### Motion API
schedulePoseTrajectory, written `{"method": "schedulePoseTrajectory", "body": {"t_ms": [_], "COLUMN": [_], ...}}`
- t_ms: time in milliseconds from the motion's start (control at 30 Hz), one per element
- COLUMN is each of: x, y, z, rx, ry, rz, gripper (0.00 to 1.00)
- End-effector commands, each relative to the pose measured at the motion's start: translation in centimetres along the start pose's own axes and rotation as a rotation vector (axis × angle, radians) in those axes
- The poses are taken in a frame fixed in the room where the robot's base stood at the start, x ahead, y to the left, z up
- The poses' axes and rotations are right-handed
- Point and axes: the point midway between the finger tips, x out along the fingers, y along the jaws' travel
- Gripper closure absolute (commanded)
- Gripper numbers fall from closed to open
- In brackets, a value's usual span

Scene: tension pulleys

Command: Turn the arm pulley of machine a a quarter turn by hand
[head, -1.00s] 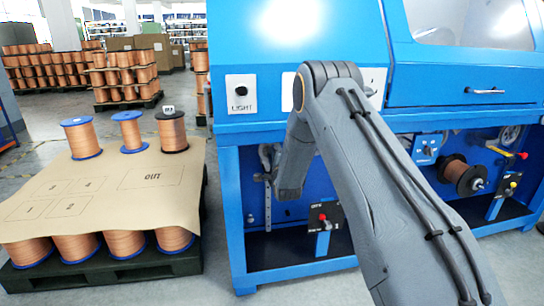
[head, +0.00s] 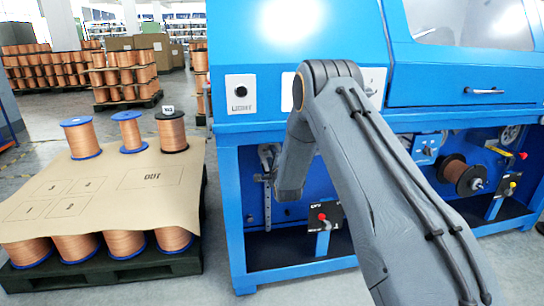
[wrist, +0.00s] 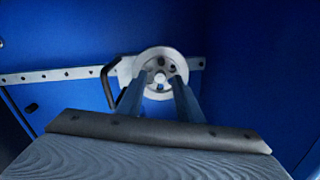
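The arm pulley, a pale grey wheel with holes (wrist: 165,59), sits at the end of a perforated metal rail (wrist: 70,74) in the wrist view. A black handle (wrist: 108,88) is beside it on the left. My gripper (wrist: 160,84) points at the pulley with its two fingers apart, one toward each side of the lower wheel. Nothing is held between them. I cannot tell whether the fingertips touch the wheel. In the head view the rail (head: 267,208) stands in the blue machine's left bay; my arm hides the gripper and most of the pulley.
Blue walls (wrist: 255,70) enclose the bay closely. A small panel with a red knob (head: 325,217) stands just right of my forearm. A copper spool (head: 455,172) sits farther right. A pallet with a cardboard sheet (head: 120,210) and several spools is left; floor lies between.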

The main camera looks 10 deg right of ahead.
Motion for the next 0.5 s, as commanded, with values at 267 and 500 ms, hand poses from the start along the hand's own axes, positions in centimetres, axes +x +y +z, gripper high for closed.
{"method": "schedulePoseTrajectory", "body": {"t_ms": [267,500], "x": [-4.4,-6.9], "y": [-0.1,-0.1], "z": [0.0,-0.1], "rx": [0.000,0.000], "ry": [0.001,0.001], "rz": [0.002,-0.001], "gripper": [0.67,0.67]}}
